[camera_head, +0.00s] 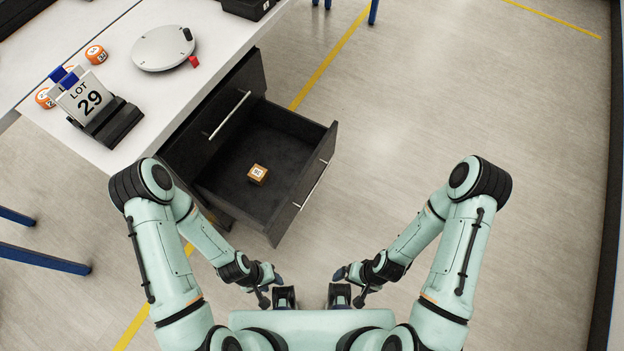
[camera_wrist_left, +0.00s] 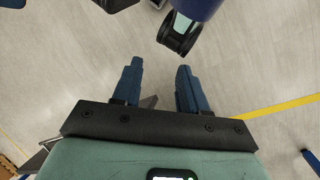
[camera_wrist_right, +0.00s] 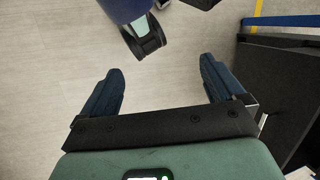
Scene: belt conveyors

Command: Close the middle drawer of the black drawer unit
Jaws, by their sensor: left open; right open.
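The black drawer unit (camera_head: 188,150) stands under the white table's edge. Its middle drawer (camera_head: 285,215) is pulled far out, with a silver bar handle (camera_head: 314,186) on its front. A small wooden block with a white label (camera_head: 257,174) lies inside it. The drawer above, with its own handle (camera_head: 229,115), is shut or nearly so. My left gripper (camera_head: 272,281) and my right gripper (camera_head: 347,279) are low in front of my body, below the drawer in the picture, apart from it. Both are open and empty, fingers spread in the wrist views (camera_wrist_left: 158,75) (camera_wrist_right: 160,82).
The white table (camera_head: 120,60) holds a round grey device (camera_head: 163,48), a "LOT 29" sign (camera_head: 86,97) and orange-white labelled items (camera_head: 96,54). Blue table legs (camera_head: 45,259) stand at left. The floor right of the drawer (camera_head: 440,110) is clear.

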